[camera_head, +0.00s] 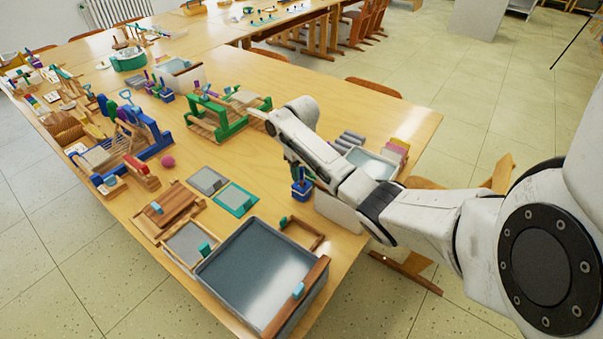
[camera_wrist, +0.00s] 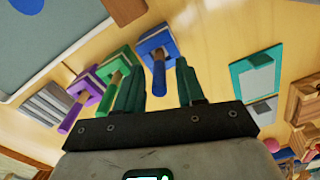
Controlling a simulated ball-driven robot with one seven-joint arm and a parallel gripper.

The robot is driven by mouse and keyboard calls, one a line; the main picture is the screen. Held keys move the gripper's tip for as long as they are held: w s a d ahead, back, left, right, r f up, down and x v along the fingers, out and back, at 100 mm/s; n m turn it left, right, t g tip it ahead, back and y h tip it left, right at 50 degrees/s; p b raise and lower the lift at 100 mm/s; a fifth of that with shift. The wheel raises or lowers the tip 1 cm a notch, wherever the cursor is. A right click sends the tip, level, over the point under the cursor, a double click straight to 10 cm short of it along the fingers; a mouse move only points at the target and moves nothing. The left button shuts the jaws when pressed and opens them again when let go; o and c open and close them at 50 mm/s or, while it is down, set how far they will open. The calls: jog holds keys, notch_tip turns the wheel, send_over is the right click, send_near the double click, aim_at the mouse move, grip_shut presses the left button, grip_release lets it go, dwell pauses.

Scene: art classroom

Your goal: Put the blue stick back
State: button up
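The blue stick (camera_wrist: 159,76) stands on a blue square block (camera_wrist: 154,40) in the wrist view, its free end toward me. My gripper (camera_wrist: 160,66) has two dark green fingers, spread apart. The blue stick shows in the gap between them, with space on both sides; I cannot tell how deep it is between them. Left of it are a green stick (camera_wrist: 113,89) and a purple stick (camera_wrist: 70,119), each on its own block. In the head view the blue block (camera_head: 301,189) is on the table beneath my arm, which partly hides the area around it.
A teal-framed board (camera_head: 236,199) lies left of the blue block, and a large grey bin (camera_head: 213,268) stands near the table's front edge. Grey cylinders (camera_head: 348,139) and a grey tray (camera_head: 371,162) are behind my arm. The right end of the table has some bare wood.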

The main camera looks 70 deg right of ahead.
notch_tip(320, 180, up, 11)
jog(key=shift+r, duration=0.1)
dwell(0.5)
